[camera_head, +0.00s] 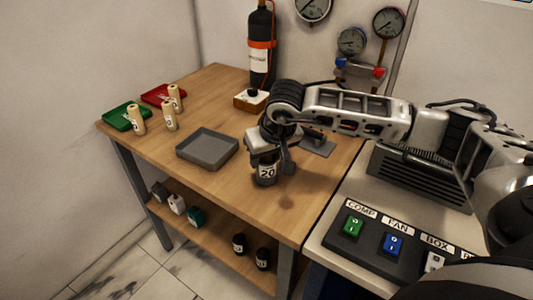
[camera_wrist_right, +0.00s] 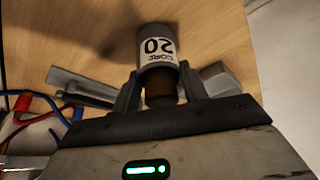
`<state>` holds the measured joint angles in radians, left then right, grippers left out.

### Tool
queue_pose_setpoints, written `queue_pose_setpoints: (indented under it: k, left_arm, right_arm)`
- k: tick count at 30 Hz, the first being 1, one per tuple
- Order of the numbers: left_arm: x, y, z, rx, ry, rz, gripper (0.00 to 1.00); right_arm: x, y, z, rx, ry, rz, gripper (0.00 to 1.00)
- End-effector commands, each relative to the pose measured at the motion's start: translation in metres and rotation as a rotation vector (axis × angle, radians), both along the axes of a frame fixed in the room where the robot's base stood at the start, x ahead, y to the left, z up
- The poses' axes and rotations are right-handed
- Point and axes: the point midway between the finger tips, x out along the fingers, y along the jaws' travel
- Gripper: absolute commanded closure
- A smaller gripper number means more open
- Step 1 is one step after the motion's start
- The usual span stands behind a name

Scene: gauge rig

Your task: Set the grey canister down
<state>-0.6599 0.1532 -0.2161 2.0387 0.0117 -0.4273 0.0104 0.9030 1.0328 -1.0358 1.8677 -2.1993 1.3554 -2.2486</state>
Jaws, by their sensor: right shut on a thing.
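The grey canister (camera_head: 265,174), with a white label reading 20, is in my right gripper (camera_head: 270,158) over the wooden table (camera_head: 235,192). In the right wrist view the canister (camera_wrist_right: 157,48) sits between the two fingers of the right gripper (camera_wrist_right: 160,88), its label reading CORE 20 upside down. The fingers are shut on its darker neck end. It looks about upright in the head view. A dark round shadow lies on the wood just right of and below it; the canister seems slightly above the table. My left gripper is out of view.
An empty grey tray (camera_head: 207,149) lies left of the canister. Green (camera_head: 117,118) and red (camera_head: 157,94) trays with cream cylinders (camera_head: 170,116) stand farther left. A black bottle (camera_head: 261,50) stands behind. A switch panel (camera_head: 385,240) is at right. The table's front is clear.

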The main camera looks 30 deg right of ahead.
Motion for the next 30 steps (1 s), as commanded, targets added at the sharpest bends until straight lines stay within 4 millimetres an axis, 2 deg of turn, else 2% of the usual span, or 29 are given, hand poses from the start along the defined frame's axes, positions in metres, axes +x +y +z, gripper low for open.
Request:
queue_pose_setpoints:
  k: [6, 7, 9, 17, 22, 30]
  left_arm:
    - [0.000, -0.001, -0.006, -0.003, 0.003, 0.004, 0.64]
    - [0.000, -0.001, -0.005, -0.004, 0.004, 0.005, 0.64]
    - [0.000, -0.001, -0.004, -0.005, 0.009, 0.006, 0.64]
    - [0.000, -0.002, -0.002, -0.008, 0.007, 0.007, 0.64]
    - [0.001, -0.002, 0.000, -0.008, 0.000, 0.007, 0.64]
    - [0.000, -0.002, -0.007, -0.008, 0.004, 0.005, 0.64]
  right_arm:
    - [0.000, 0.000, -0.004, 0.001, -0.002, 0.000, 0.86]
    - [0.000, 0.000, -0.004, 0.000, 0.000, 0.000, 0.54]
    - [0.000, 0.000, -0.003, 0.000, 0.000, 0.000, 0.35]
    - [0.000, 0.000, -0.002, 0.000, 0.000, 0.000, 0.35]
    - [-0.002, 0.000, 0.007, 0.001, -0.002, 0.000, 0.35]
    - [-0.023, 0.003, 0.058, 0.001, -0.006, 0.001, 0.35]
